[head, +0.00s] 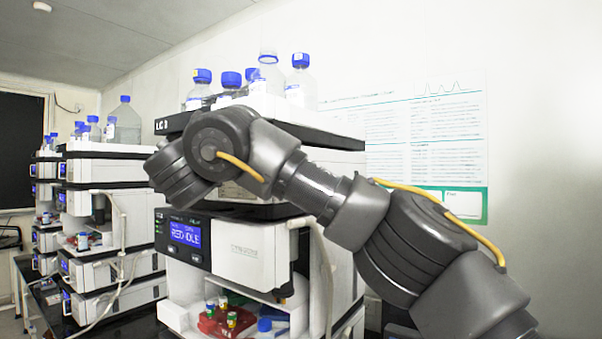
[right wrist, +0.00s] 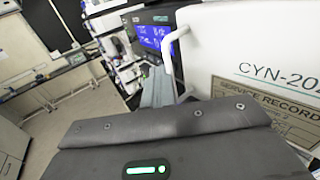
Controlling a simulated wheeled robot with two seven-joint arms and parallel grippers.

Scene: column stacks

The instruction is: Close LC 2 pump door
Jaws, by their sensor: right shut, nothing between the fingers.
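The nearest instrument stack (head: 340,175) carries an "LC" label whose number I cannot read surely. My right arm crosses in front of its upper part and hides much of the module there. In the right wrist view a white door panel (right wrist: 240,50) marked "CYN-20…" with a service record label fills the right side. A white bar handle (right wrist: 173,65) stands at its left edge. My right gripper (right wrist: 157,86) is shut and empty, close beside the handle; I cannot tell whether it touches. How far the door stands open is unclear. My left gripper is not in view.
Bottles with blue caps (head: 267,75) stand on top of the stack. Below the arm are a module with a lit blue display (head: 186,234) and an open bay with vials (head: 231,320). Further stacks (head: 100,215) stand at left, with white tubing hanging. Floor shows at left in the wrist view.

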